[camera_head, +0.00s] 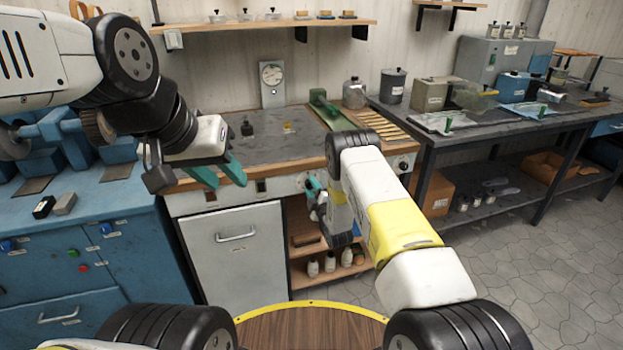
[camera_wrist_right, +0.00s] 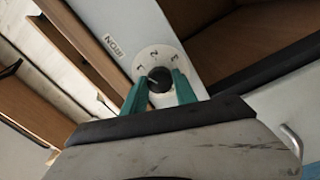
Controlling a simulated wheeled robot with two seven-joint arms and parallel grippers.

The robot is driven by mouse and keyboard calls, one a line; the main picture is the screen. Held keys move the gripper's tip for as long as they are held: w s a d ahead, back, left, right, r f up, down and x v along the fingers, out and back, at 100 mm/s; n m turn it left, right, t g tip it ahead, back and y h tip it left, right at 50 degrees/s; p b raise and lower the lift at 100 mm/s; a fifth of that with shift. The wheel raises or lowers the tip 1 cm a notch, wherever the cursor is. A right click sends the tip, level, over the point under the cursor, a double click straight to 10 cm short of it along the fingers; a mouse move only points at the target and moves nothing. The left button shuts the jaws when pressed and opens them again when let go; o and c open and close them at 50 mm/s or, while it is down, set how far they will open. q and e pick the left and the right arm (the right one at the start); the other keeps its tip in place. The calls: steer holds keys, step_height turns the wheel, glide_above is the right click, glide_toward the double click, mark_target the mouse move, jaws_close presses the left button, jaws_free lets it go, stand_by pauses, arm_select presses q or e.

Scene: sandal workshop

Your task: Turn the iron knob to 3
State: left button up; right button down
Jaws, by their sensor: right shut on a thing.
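The iron knob (camera_wrist_right: 159,79) is dark and round, on a white dial numbered 1, 2 and 3 beside an "IRON" label (camera_wrist_right: 113,47) in the right wrist view. My right gripper (camera_wrist_right: 158,92) has its green fingers on both sides of the knob, shut on it. A faint pale mark shows on the knob, but I cannot tell which number it points to. In the head view my right gripper (camera_head: 312,186) is at the front panel of the bench, and its hand mostly hides the knob. My left gripper (camera_head: 221,174) is open and empty, in front of the bench's left part.
The workbench (camera_head: 290,152) has a grey top with a green tool (camera_head: 330,110) at its right back. Another knob (camera_head: 403,165) is on the panel further right. A white cabinet door (camera_head: 235,262) and open shelves are below. Blue cabinets (camera_head: 100,255) stand at left.

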steer(key=m, duration=1)
steer(key=shift+f+m+h, duration=0.1)
steer(key=shift+m+h, duration=0.2)
steer(key=shift+h, duration=0.1)
steer(key=m, duration=0.4)
steer(key=shift+m, duration=2.7)
steer(key=c, duration=1)
jaws_free()
steer(key=shift+o, duration=0.2)
steer(key=shift+s, duration=0.1)
